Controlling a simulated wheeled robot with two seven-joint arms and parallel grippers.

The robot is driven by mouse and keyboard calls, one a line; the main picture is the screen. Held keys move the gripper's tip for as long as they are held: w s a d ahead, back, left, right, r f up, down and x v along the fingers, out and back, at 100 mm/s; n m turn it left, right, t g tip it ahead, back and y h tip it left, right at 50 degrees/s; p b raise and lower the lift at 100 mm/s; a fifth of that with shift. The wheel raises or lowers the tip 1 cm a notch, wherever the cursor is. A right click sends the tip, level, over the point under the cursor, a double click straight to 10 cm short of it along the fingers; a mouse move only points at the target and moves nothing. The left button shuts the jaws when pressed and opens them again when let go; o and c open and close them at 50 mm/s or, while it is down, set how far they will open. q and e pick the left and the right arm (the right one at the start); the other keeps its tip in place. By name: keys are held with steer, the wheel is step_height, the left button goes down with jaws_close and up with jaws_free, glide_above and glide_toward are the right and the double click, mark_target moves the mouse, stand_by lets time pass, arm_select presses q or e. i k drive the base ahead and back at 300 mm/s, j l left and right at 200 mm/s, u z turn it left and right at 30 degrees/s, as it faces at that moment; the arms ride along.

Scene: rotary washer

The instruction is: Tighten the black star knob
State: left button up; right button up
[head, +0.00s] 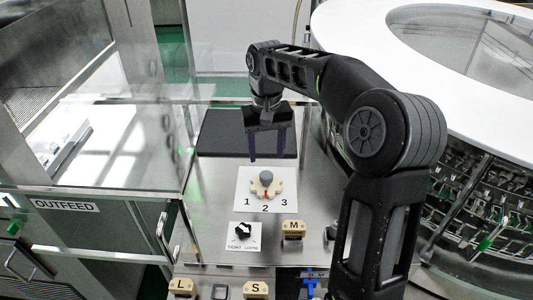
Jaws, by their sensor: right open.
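The black star knob (244,230) sits on a small white label plate on the steel table. The plate's small print appears to read TIGHT and LOOSE. A pale mark shows on the knob's top, but it is too small to read surely. My right gripper (267,158) hangs fingers down, open and empty. It is farther back than the knob, over the area between the dark mat and the numbered dial, and touches neither knob nor dial. My left gripper is out of view.
A beige dial (266,187) with a grey hub stands on a white plate marked 1, 2, 3. Beige blocks M (293,230), L (181,287) and S (256,290) stand nearby. A blue part (310,284) is at the front. The round washer (350,40) bounds the right side.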

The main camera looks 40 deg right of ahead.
mark_target(244, 231)
steer(key=k, duration=1.5)
